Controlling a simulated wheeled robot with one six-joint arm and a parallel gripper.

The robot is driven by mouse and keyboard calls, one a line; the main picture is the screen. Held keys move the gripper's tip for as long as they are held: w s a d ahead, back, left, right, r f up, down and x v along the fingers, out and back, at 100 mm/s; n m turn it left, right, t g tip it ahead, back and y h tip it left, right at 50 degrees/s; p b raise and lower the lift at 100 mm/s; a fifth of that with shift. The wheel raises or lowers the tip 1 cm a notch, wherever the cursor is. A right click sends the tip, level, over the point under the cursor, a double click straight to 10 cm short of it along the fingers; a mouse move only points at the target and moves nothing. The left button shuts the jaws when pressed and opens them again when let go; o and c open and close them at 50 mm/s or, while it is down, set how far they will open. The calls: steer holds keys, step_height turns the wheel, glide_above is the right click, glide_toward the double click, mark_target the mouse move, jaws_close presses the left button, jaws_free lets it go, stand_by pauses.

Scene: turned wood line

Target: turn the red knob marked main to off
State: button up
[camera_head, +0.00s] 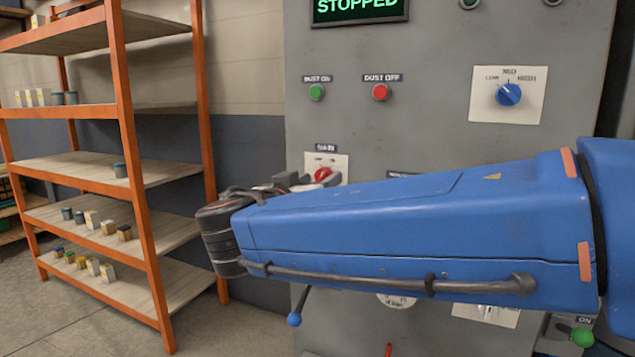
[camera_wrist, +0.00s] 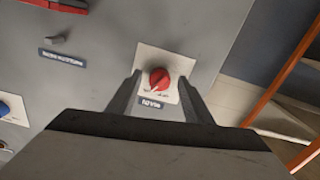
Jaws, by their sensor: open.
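The red knob (camera_head: 322,174) sits on a white plate (camera_head: 341,162) under a dark label that reads MAIN, on the grey panel. My blue arm hides what lies below it in the head view. In the wrist view the red knob (camera_wrist: 159,78) shows between my two fingers, with its white plate (camera_wrist: 150,55) behind it and the label at its lower edge. My gripper (camera_wrist: 160,82) is open, with one finger on each side of the knob. I cannot tell whether the fingers touch it. The knob's exact setting is too small to read.
The panel also has a green button (camera_head: 316,92), a red button (camera_head: 380,92) marked DUST OFF, and a blue knob (camera_head: 508,94). A display (camera_head: 358,8) reads STOPPED. An orange-framed shelf (camera_head: 124,140) stands to the left. A blue-tipped lever (camera_head: 295,319) shows below my arm.

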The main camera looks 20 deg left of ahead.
steer(key=c, duration=1.1)
steer(key=shift+o, duration=0.2)
steer(key=shift+n, duration=0.3)
steer(key=n, duration=1.1)
steer(key=shift+d, duration=0.1)
steer(key=shift+n, duration=0.3)
steer(key=o, duration=1.1)
steer(key=shift+r, duration=0.1)
steer(key=shift+c, duration=0.2)
